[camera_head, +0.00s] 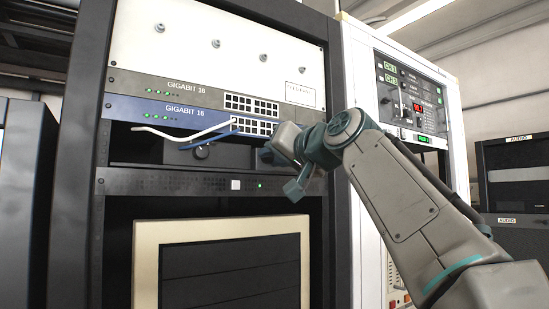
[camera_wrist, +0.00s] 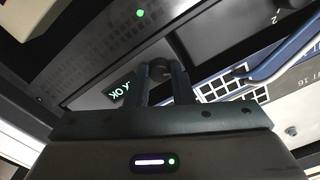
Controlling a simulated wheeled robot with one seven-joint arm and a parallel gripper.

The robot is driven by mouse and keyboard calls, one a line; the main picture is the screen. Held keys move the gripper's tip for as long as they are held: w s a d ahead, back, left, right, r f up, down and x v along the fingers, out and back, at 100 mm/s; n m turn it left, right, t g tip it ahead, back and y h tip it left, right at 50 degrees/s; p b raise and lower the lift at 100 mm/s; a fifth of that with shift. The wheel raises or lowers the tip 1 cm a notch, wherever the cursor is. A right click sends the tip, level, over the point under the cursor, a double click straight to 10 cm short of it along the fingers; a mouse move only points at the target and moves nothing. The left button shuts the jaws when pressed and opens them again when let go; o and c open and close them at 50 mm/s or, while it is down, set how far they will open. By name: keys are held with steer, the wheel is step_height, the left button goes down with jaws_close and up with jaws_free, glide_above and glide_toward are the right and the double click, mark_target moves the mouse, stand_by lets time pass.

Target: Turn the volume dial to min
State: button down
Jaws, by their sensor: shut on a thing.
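A dark round dial (camera_wrist: 160,70) on the black rack panel sits between the two fingertips of my gripper (camera_wrist: 161,76) in the wrist view. The fingers are shut on it, one on each side. Its pointer and markings are hidden, so I cannot tell its setting. In the head view my gripper (camera_head: 270,152) is at the right part of that panel, and the held dial is hidden behind it. Another dark knob (camera_head: 202,152) shows on the same panel further left. I cannot read a volume label on either.
White and blue cables (camera_head: 190,134) run from the blue GIGABIT 16 switch (camera_head: 165,112) just above the panel. A perforated strip (camera_head: 200,183) lies below. A white rack (camera_head: 368,95) stands at the right.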

steer(key=c, duration=1.5)
jaws_free()
steer(key=shift+c, duration=0.2)
steer(key=shift+s, duration=0.1)
steer(key=b+v, duration=0.4)
steer(key=v, duration=0.9)
steer(key=shift+s+d, duration=0.25)
steer(key=w+d+f+m+g+h, duration=0.1)
steer(key=w+d+f+g+h, duration=0.15)
steer(key=f, duration=1.15)
steer(key=w+d+f+m+g+h, duration=0.1)
steer(key=f+m+g+h, duration=0.15)
steer(key=f, duration=1.15)
steer(key=s+d+f+g+h, duration=0.1)
steer(key=s+f+g, duration=0.1)
steer(key=s+f, duration=0.4)
steer(key=s+d+f+n+g+h, duration=0.1)
steer(key=s+f, duration=0.5)
steer(key=f, duration=1)
steer(key=s+d+f+n+g+h, duration=0.1)
steer(key=s+f, duration=0.5)
steer(key=f, duration=0.6)
steer(key=d+g+h, duration=0.1)
steer(key=g+h, duration=0.1)
steer(key=g, duration=0.1)
steer(key=shift+d, duration=0.3)
